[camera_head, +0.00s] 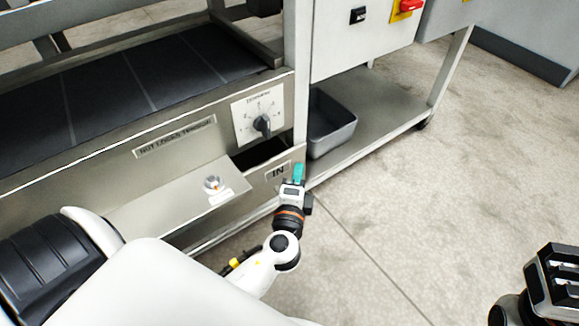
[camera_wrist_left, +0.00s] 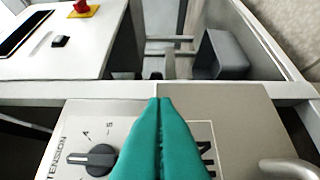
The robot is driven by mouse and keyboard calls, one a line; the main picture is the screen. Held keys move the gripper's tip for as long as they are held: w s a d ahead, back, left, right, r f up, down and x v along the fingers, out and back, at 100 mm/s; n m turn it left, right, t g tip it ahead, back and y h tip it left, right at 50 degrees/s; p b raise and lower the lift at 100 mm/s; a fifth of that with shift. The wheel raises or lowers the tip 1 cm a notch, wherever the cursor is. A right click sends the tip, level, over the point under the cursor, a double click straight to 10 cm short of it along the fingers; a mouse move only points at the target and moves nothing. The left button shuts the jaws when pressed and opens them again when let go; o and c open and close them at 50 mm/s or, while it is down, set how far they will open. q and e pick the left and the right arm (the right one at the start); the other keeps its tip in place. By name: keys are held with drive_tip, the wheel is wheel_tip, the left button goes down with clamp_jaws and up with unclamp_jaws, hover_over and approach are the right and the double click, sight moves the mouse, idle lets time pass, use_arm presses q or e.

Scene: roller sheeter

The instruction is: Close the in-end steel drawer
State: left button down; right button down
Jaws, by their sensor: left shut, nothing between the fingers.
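The steel front with the "IN" label (camera_head: 278,173) is at the right end of the machine's lower panel in the head view. A dark gap (camera_head: 262,152) shows behind its top edge, so the drawer appears partly open. My left gripper (camera_head: 299,172) is shut and empty, its green fingertips close to the right edge of this front. In the left wrist view the shut fingers (camera_wrist_left: 160,103) cover part of the "IN" label (camera_wrist_left: 206,152). I cannot tell if they touch the steel. A curved handle (camera_wrist_left: 290,168) shows at lower right. My right gripper (camera_head: 555,280) is at the lower right, its jaws unclear.
A dial (camera_head: 262,124) sits above the gap. A steel plate with a small knob (camera_head: 212,183) juts out to the left. A grey bin (camera_head: 330,124) stands on the lower shelf (camera_head: 385,105) at right. The floor (camera_head: 430,210) in front is clear.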

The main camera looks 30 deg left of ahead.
sight(292, 153)
use_arm(q)
drive_tip(key=shift+w+a, duration=0.3)
drive_tip(key=shift+a, duration=0.45)
drive_tip(key=shift+w+a, duration=0.25)
drive_tip(key=shift+a, duration=0.5)
